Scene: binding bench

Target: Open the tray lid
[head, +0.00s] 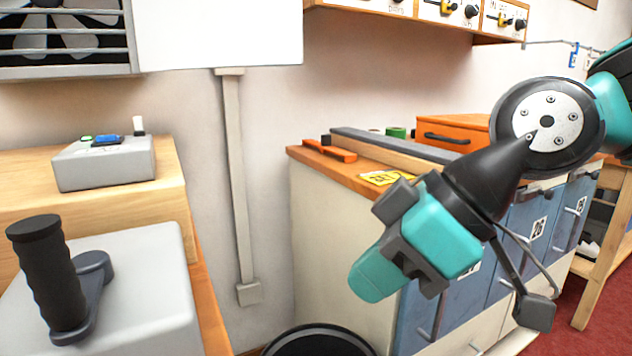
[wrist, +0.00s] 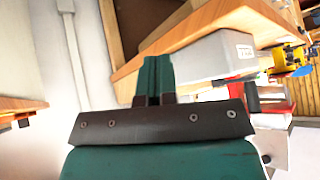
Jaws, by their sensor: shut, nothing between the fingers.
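My gripper (head: 368,284) is teal and dark grey and hangs in front of the bench with the blue drawers in the head view, pointing down and to the left. In the wrist view its fingers (wrist: 154,68) are together, with nothing held between them. I cannot make out for sure a tray lid in either view. An orange box (head: 455,134) with a black handle stands on the bench, partly behind my arm; I cannot tell whether it is the tray.
The bench top holds an orange tool (head: 330,150) and yellow labels (head: 385,178). At left, a grey box (head: 110,290) has a black crank handle (head: 48,270). A black round bin (head: 320,342) stands below. A labelled grey box (wrist: 212,56) shows in the wrist view.

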